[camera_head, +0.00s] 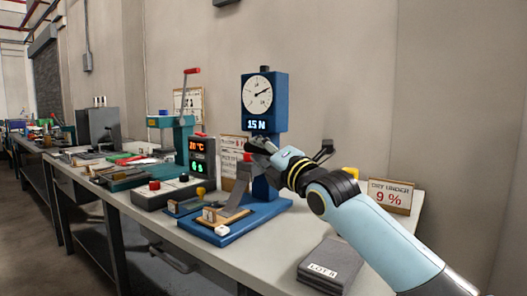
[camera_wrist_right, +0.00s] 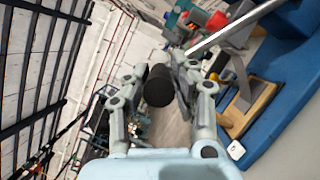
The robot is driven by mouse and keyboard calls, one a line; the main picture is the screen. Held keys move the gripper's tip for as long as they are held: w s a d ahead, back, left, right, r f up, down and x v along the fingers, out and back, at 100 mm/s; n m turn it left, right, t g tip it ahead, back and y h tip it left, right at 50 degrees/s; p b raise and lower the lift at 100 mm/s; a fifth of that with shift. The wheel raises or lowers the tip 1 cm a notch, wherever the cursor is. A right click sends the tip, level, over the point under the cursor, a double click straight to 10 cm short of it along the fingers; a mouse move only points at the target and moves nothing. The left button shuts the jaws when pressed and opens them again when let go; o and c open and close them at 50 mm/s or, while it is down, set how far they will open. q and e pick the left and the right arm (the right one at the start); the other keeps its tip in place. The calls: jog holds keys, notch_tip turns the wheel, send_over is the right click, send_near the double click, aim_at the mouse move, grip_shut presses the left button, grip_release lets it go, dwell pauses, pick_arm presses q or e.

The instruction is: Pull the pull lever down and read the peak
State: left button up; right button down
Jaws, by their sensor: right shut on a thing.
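The blue pull tester (camera_head: 265,115) stands on its blue base (camera_head: 235,222). Its round dial (camera_head: 262,93) has a needle, and the display under it (camera_head: 256,125) reads 15 N. My right gripper (camera_head: 262,146) is in front of the tester's column, below the display, and hides part of it. In the right wrist view, my right gripper (camera_wrist_right: 160,88) is shut on the black grip (camera_wrist_right: 158,86) of the pull lever, which lies between its fingers. A bright metal rod (camera_wrist_right: 235,27) runs past the fingers at upper right. My left gripper is not in view.
A display box (camera_head: 201,158) reading 20 °C stands left of the tester. A sign (camera_head: 390,196) reads DRY UNDER 9 %. A grey LOT B block (camera_head: 330,262) lies at the bench's front. A teal press (camera_head: 172,137) stands further left. The bench between tester and block is clear.

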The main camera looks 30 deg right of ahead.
jog(key=shift+f, duration=0.35)
jog(key=c, duration=1.6)
grip_release()
jog(key=o, duration=0.5)
jog(key=shift+r, duration=0.15)
jog(key=s, duration=0.4)
jog(key=s+f, duration=0.1)
jog(key=s, duration=0.3)
jog(key=s+f, duration=0.1)
jog(key=s, duration=0.2)
jog(key=shift+s+d+f, duration=0.15)
jog(key=shift+s+d, duration=0.1)
jog(key=shift+s, duration=0.15)
jog(key=shift+s, duration=0.1)
